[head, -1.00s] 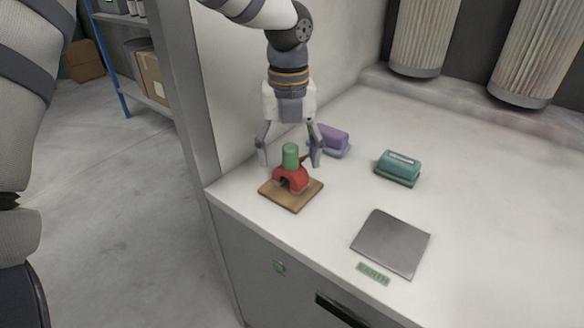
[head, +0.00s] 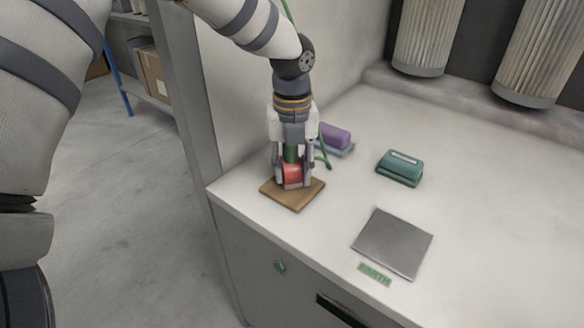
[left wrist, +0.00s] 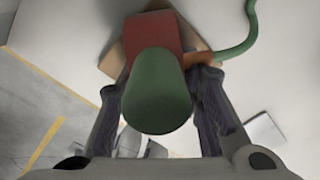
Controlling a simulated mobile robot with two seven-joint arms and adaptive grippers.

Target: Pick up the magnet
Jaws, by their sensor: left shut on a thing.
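The magnet (head: 292,172) is a red horseshoe body with a green cylinder on top, standing on a brown wooden board (head: 293,198) near the worktop's front left corner. In the left wrist view its green cylinder (left wrist: 157,92) fills the middle, with the red body (left wrist: 152,33) beyond it. My left gripper (head: 292,182) points down over it, shut on the magnet, with fingers on either side of it. The magnet still appears to be at the board; whether it touches it I cannot tell. My right gripper is not in view.
A purple block (head: 335,136) stands close behind the gripper. A teal block (head: 400,167) lies to its right. A grey metal plate (head: 393,242) with a green "EARTH" label (head: 374,274) lies at the front right. A green cable (left wrist: 238,30) runs beside the magnet.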

